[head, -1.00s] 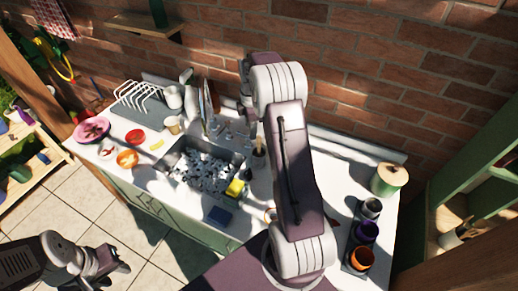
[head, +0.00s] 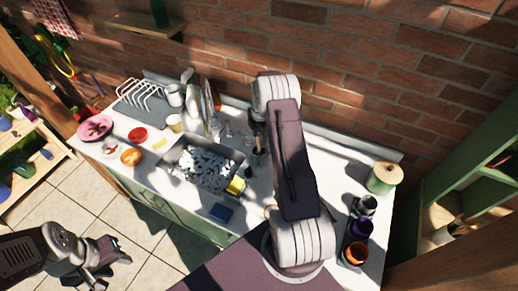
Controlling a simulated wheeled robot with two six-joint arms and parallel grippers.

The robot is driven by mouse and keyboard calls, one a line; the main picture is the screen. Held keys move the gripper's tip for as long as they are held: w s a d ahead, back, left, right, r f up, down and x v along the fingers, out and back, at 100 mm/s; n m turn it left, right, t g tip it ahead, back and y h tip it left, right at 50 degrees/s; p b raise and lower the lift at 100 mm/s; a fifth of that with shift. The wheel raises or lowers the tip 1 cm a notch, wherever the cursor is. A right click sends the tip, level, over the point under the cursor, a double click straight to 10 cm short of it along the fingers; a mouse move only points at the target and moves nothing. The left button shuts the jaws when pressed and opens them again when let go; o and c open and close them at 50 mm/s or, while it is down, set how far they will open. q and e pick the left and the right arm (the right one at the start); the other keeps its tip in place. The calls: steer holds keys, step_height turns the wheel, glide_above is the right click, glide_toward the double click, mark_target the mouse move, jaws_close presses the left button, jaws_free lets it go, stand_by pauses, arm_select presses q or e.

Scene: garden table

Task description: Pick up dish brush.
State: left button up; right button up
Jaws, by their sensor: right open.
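A dark upright item that looks like the dish brush (head: 258,158) stands on the white counter just right of the sink. It is small and partly covered by my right arm, so its shape is unclear. My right gripper (head: 257,138) is open and points down close above it, mostly hidden by the arm. I cannot tell whether it touches the brush. My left gripper (head: 110,270) is open and empty over the tiled floor at the lower left, away from the counter.
The sink (head: 183,152) holds suds, with a yellow sponge (head: 236,187) at its edge and a blue sponge (head: 221,213) in front. A dish rack (head: 143,96), bowls and cups stand left. A lidded canister (head: 383,177) and dark cup holders (head: 357,228) stand right. The brick wall is behind.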

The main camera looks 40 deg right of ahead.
steer(key=shift+f, duration=0.55)
jaws_close()
stand_by(1.0)
